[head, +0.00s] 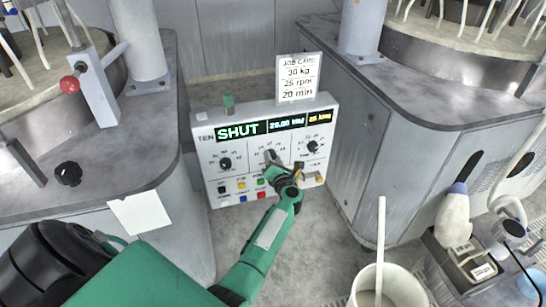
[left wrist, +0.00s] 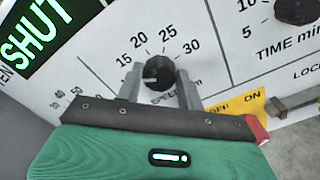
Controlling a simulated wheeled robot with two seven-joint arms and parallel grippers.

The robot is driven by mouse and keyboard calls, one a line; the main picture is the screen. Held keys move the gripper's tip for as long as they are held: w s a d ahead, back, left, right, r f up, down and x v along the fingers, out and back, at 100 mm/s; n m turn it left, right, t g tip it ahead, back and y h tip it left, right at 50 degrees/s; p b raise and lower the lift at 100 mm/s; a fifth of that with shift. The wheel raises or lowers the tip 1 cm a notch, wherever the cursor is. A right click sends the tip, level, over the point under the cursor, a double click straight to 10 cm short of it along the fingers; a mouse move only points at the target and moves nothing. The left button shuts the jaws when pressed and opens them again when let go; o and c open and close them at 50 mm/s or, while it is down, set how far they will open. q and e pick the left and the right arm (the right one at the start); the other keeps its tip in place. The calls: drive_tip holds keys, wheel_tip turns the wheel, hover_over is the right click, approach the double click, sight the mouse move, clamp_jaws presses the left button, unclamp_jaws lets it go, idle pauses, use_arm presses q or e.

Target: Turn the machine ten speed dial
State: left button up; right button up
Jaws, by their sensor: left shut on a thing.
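The machine ten panel (head: 205,145) is a white control box with the label TEN and a display reading SHUT (head: 238,131). A light mark on the knob faces left. My right gripper is out of view.
A left knob (head: 225,163) and a time knob (head: 312,146) flank the speed dial. Coloured buttons (head: 241,186) are below. A job card (head: 298,78) reads 30 kg, 25 rpm, 20 min. Grey machine cabinets stand on both sides; a white bucket (head: 400,285) is at front right.

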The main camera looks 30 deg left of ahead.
use_arm(q)
drive_tip(key=m+p, duration=0.3)
drive_tip(key=m, duration=0.2)
drive_tip(key=shift+d+r+m, duration=0.1)
drive_tip(key=shift+m, duration=0.2)
drive_tip(key=shift+m+p, duration=0.45)
drive_tip(key=shift+m, duration=0.45)
drive_tip(key=shift+m+p, duration=0.45)
drive_tip(key=shift+m, duration=0.85)
drive_tip(key=m+p, duration=0.2)
drive_tip(key=m, duration=0.2)
drive_tip(key=shift+m, duration=0.3)
drive_tip(key=m+p, duration=0.1)
drive_tip(key=m, duration=0.2)
drive_tip(key=shift+f+p, duration=0.25)
drive_tip(key=shift+p, duration=0.1)
drive_tip(key=shift+m, duration=1)
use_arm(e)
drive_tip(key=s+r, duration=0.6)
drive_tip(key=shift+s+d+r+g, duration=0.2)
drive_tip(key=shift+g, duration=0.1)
use_arm(q)
drive_tip(key=shift+f+p, duration=0.1)
drive_tip(key=shift+p, duration=0.2)
